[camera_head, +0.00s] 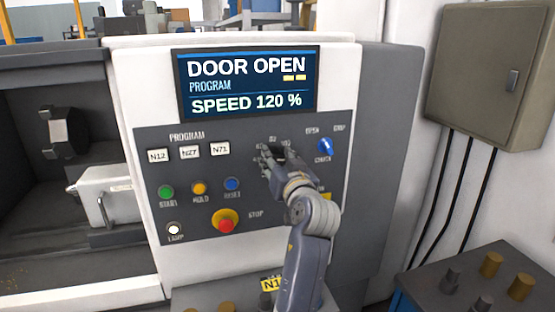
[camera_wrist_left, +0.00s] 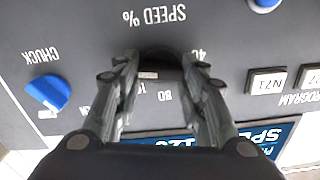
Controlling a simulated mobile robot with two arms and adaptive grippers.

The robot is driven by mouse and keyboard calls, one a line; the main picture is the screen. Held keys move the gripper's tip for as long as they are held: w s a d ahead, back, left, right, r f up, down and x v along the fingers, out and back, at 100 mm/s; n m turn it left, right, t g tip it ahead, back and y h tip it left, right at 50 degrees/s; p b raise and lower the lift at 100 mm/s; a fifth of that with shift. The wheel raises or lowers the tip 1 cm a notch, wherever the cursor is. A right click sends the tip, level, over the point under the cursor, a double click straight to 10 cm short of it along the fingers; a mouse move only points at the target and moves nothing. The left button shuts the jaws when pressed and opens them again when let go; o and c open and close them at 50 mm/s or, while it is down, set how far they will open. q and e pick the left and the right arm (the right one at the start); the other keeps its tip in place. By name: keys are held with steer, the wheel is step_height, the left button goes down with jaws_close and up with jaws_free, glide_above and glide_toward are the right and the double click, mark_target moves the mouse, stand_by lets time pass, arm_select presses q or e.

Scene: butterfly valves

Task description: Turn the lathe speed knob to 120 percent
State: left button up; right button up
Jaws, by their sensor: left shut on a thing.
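The lathe control panel (camera_head: 260,225) faces me, with its screen (camera_head: 247,83) reading "DOOR OPEN", "PROGRAM" and "SPEED 120 %". The black speed knob (camera_wrist_left: 158,60) shows in the left wrist view, under the "SPEED %" label, with part of its scale numbers visible. My left gripper (camera_head: 273,158) is at the knob in the head view, covering most of it. In the left wrist view the fingers (camera_wrist_left: 160,75) are shut on the knob, one on each side. My right gripper is not in view.
A blue chuck knob (camera_head: 325,147) sits right of the gripper. Left are program buttons N12, N27 and N71 (camera_head: 220,149), coloured buttons and a red stop button (camera_head: 225,224). A grey cabinet (camera_head: 487,75) hangs at right, above a cart (camera_head: 470,282) with tool holders.

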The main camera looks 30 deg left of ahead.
mark_target(273, 115)
arm_select(q)
steer(key=shift+r, duration=0.15)
steer(key=o, duration=0.8)
steer(key=shift+o, duration=1.3)
steer(key=shift+w+a, duration=0.1)
steer(key=shift+w, duration=0.05)
step_height(273, 115, up, 10)
steer(key=shift+f, duration=0.15)
steer(key=shift+f, duration=0.1)
